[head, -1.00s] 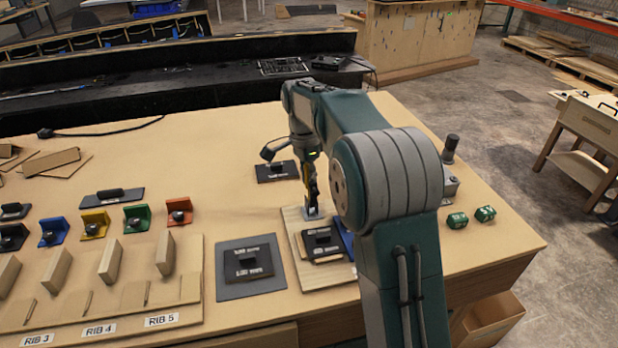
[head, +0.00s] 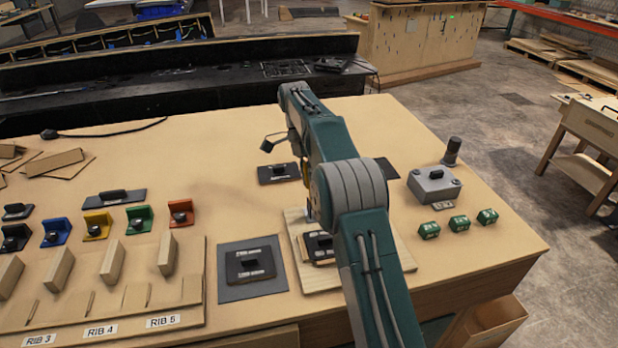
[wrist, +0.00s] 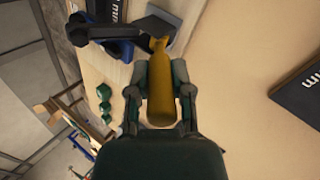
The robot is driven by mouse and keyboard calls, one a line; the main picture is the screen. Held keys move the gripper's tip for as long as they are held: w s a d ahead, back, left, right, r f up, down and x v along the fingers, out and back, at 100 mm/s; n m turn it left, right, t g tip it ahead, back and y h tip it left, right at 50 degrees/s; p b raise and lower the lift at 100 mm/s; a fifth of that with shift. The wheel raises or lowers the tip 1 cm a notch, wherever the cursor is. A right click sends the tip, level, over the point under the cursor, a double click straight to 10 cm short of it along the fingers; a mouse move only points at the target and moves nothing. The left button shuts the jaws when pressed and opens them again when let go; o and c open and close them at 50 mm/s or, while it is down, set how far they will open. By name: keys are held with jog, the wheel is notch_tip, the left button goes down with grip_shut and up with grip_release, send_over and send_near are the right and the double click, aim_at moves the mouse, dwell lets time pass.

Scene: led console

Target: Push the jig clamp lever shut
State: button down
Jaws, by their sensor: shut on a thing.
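The clamp's yellow lever handle (wrist: 160,95) lies between the two fingers of my gripper (wrist: 160,72) in the wrist view, and the fingers are shut on it. The dark and grey clamp body (wrist: 135,32) is at the handle's far end. A sliver of the yellow handle (head: 305,174) shows beside my arm in the head view. The clamp is on a pale wooden jig board (head: 294,222), with a black labelled block (head: 319,246) nearby. My arm hides most of the clamp and gripper in the head view; I cannot tell the lever's exact angle.
A black labelled pad (head: 252,288) lies left of the jig board. A small black plate (head: 278,174) lies behind it. A grey box (head: 434,184) and several green blocks (head: 459,222) stand at the right.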

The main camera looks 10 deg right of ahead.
jog(key=shift+f, duration=0.15)
jog(key=c, duration=0.8)
grip_release()
